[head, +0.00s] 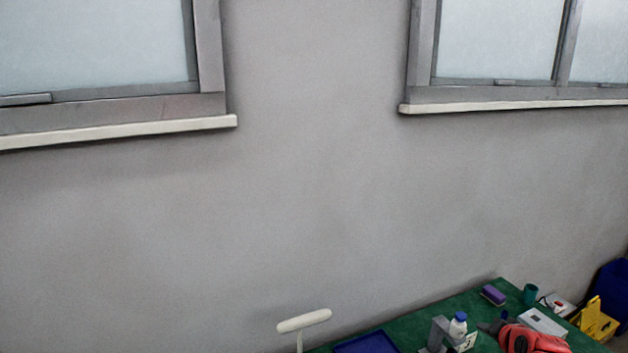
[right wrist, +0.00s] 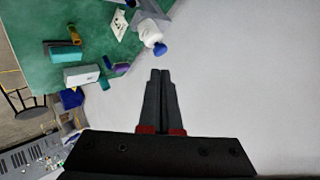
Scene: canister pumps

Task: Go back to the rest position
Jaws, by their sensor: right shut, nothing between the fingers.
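My right gripper (head: 487,326) shows at the bottom right of the head view, a red body with dark fingers pointing left over the green table. In the right wrist view its two dark fingers (right wrist: 160,74) lie together, shut and empty, with bare wall behind the tips. A white bottle with a blue cap (head: 458,325) stands to the left of the gripper in the head view. The bottle also shows beyond the fingertips in the right wrist view (right wrist: 149,33). My left gripper is not in view.
The green table (head: 420,318) runs along a grey wall. It bears a blue tray (head: 366,343), purple block (head: 493,295), green cup (head: 530,293) and white box (head: 542,320). A white T-shaped bar (head: 304,320) rises at the bottom. A yellow object (head: 593,318) stands at right.

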